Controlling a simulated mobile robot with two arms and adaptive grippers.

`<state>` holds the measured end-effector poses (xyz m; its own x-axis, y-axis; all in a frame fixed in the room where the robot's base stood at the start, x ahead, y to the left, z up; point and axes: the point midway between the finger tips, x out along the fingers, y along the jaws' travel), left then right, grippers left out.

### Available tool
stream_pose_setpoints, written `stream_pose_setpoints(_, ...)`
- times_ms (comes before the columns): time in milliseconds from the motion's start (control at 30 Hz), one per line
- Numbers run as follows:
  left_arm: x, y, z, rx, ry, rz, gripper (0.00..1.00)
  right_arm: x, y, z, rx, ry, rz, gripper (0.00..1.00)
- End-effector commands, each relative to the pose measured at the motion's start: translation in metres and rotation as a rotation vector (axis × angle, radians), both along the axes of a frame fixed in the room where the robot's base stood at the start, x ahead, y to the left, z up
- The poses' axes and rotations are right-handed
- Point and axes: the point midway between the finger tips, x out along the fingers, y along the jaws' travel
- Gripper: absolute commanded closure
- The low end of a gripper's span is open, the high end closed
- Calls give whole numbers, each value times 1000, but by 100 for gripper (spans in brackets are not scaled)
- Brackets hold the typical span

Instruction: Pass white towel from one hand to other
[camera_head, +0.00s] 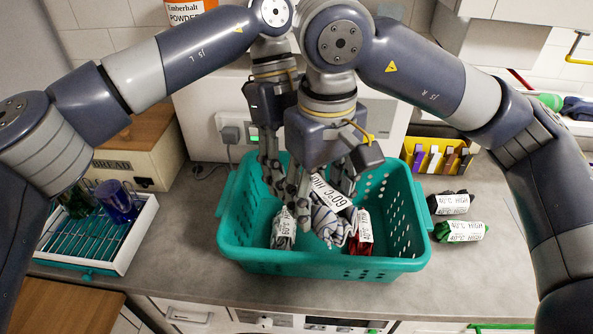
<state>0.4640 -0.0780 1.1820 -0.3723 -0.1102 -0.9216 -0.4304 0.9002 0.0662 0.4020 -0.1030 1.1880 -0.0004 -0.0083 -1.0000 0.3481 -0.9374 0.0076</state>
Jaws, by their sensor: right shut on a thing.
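The white towel (331,227) is a rolled white cloth with dark stripes and a white label band reading "60°C HIGH". It is tilted at the middle of the green basket. My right gripper (322,186) points down over the basket and is shut on the towel near its label. My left gripper (273,178) hangs just behind and to the left, over the basket. Its fingers are partly covered by the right gripper, so I cannot tell whether it touches the towel.
The green perforated basket (320,264) also holds a grey labelled roll (283,228) and a red labelled roll (361,233). Black (450,203) and green (459,231) rolls lie to its right. A dish rack (130,239) and a bread box (138,158) stand left.

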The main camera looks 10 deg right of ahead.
Motion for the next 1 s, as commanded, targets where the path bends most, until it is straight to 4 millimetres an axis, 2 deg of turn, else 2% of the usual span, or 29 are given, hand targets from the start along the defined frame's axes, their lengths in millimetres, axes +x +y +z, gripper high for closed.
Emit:
stream_pose_setpoints(100, 1, -3, -1, -7, -5, 5, 78, -1, 4, 1, 13, 0, 10, 75)
stream_pose_setpoints(133, 1, -3, 0, -8, -4, 5, 78, -2, 5, 1, 14, 0, 11, 45)
stream_pose_setpoints(200, 1, -4, -1, -8, -5, 6, 78, -2, 5, 2, 15, -1, 11, 29)
stream_pose_setpoints(233, 1, -3, -1, -7, -5, 6, 78, -1, 5, 2, 15, -1, 11, 26)
stream_pose_setpoints(667, 1, -2, 0, -5, -3, 4, 79, 0, 3, 7, 11, -2, 7, 26)
stream_pose_setpoints(767, 1, -2, 0, -5, -3, 4, 79, 0, 3, 18, 10, -5, 7, 26)
stream_pose_setpoints(1000, 0, -2, 0, -5, -3, 4, 79, 0, 3, 64, 11, -6, 6, 26)
